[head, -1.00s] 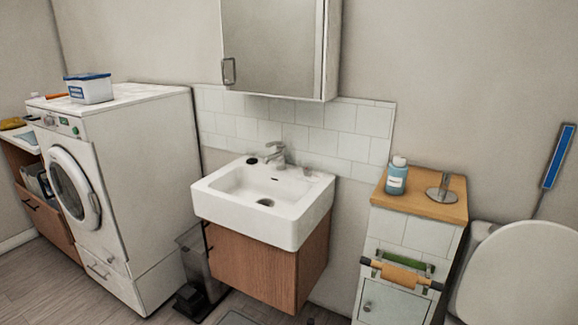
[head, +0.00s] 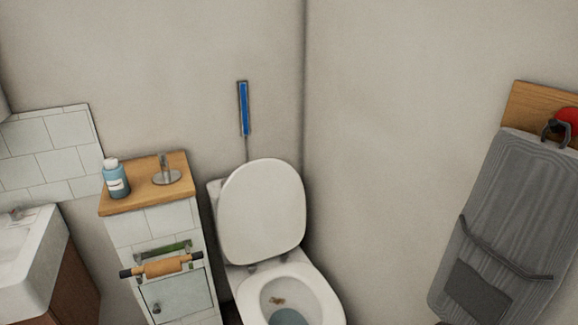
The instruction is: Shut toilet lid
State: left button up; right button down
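The toilet (head: 328,300) stands in the corner at the lower middle of the head view. Its white lid (head: 262,212) is raised and leans back near the wall. The bowl is open, with water and a small brown spot inside; its front is cut off by the lower edge. Neither of my grippers is in view.
A narrow tiled cabinet (head: 168,222) with a wooden top stands left of the toilet, carrying a blue bottle (head: 116,182) and a metal holder (head: 166,172). The sink (head: 30,262) is far left.

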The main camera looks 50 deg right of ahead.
aim_at(261, 214)
jog(key=z, duration=1.3)
jog(key=i+z, duration=0.15)
jog(key=z, duration=0.15)
jog(key=i+j+z, duration=0.15)
jog(key=z, duration=0.15)
